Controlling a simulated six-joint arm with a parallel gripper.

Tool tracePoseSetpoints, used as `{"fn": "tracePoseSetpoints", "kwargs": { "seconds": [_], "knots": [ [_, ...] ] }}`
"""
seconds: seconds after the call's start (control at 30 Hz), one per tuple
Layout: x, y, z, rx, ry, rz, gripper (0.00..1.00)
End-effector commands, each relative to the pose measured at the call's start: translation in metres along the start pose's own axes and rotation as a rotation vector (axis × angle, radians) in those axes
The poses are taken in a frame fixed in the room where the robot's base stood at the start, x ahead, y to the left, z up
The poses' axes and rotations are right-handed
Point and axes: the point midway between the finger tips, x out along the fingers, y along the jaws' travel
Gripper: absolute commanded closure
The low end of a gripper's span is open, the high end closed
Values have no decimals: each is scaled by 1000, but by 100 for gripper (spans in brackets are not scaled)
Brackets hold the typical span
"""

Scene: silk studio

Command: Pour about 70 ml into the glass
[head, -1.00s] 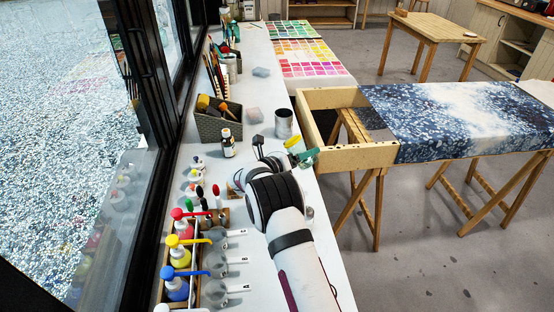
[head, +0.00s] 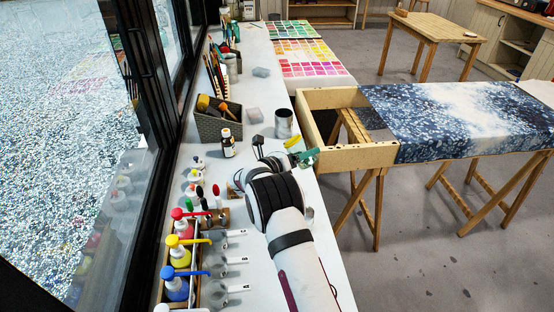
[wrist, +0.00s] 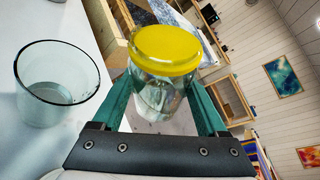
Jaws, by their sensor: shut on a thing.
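My gripper (wrist: 165,100) has teal fingers shut on the sides of a clear jar (wrist: 155,98) with a yellow top (wrist: 166,48). Clear liquid seems to show inside the jar. A clear glass (wrist: 58,88) stands on the white counter to the left of the jar in the wrist view, apart from it. A little clear liquid or thick base shows low in the glass; I cannot tell which. No stream shows between them.
Pump bottles (head: 177,284) in a rack and grey scoops (head: 216,263) line the counter's left side. A wooden frame (head: 362,156) with cloth lies to the right.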

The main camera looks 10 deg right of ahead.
Motion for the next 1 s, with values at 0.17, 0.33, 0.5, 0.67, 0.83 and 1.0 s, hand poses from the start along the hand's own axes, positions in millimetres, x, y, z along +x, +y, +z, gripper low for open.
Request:
{"fn": "tracePoseSetpoints", "kwargs": {
  "seconds": [0.17, 0.33, 0.5, 0.67, 0.83, 1.0],
  "knots": [
    [0, 0, 0, 0, -1, 0, 99],
    [0, 0, 0, 1, -1, 0, 99],
    [1, 1, -2, 45, 3, 18, 99],
    [7, 0, -16, 208, 17, 86, 99],
    [16, 22, -42, 275, 21, 116, 99],
    [26, 41, -68, 343, 26, 144, 99]
  ]
}}
